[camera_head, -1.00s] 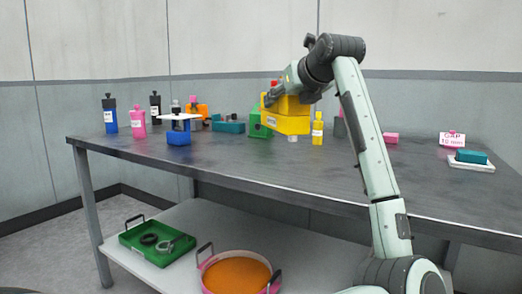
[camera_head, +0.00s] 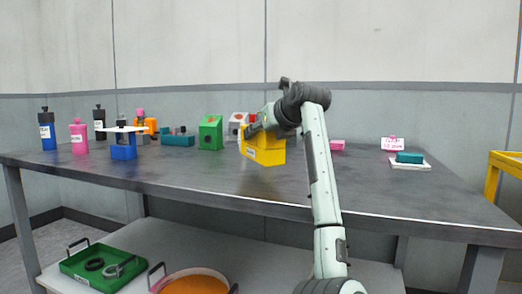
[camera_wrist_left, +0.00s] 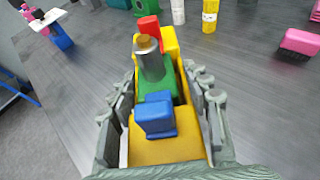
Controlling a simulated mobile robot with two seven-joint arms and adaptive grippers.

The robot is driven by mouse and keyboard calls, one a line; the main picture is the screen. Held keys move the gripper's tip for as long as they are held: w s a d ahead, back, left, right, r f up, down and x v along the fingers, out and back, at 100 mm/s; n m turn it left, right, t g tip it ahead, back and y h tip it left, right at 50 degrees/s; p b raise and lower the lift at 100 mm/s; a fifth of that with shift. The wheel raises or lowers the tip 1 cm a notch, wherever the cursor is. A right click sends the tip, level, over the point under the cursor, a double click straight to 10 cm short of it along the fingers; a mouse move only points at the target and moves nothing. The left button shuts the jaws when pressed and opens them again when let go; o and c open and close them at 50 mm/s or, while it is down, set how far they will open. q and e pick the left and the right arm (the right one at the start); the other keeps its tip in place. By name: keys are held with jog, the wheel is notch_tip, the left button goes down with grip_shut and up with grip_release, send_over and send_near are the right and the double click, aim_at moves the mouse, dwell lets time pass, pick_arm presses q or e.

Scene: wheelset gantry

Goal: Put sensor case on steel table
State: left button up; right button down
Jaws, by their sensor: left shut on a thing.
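The sensor case appears to be the yellow box (camera_head: 263,154) with a pale label on its front. My left gripper (camera_head: 258,130) is shut on it from above, over the front middle of the steel table (camera_head: 180,174). I cannot tell whether the case touches the tabletop. In the left wrist view the yellow case (camera_wrist_left: 165,150) sits between both fingers of my left gripper (camera_wrist_left: 165,125). A blue block, a green part, a grey cylinder and a red piece show on or in it. My right gripper is not in view.
A green box (camera_head: 210,133) stands behind and left of the case. A blue stand with a white plate (camera_head: 123,147) and several bottles are at the left. A teal block on a white tray (camera_head: 409,160) is at the right.

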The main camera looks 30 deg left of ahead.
aim_at(262, 147)
pick_arm(q)
jog(key=shift+w+f, duration=0.15)
jog(key=shift+f, duration=0.35)
jog(key=shift+f+b, duration=0.35)
jog(key=shift+f, duration=1.15)
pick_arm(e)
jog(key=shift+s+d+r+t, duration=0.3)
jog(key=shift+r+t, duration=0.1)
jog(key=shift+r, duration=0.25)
pick_arm(q)
jog(key=shift+f, duration=0.2)
jog(key=o, duration=1.4)
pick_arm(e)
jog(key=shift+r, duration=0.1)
pick_arm(q)
jog(key=shift+d+r, duration=0.1)
jog(key=shift+r, duration=0.15)
jog(key=v, duration=1.2)
jog(key=shift+f, duration=0.1)
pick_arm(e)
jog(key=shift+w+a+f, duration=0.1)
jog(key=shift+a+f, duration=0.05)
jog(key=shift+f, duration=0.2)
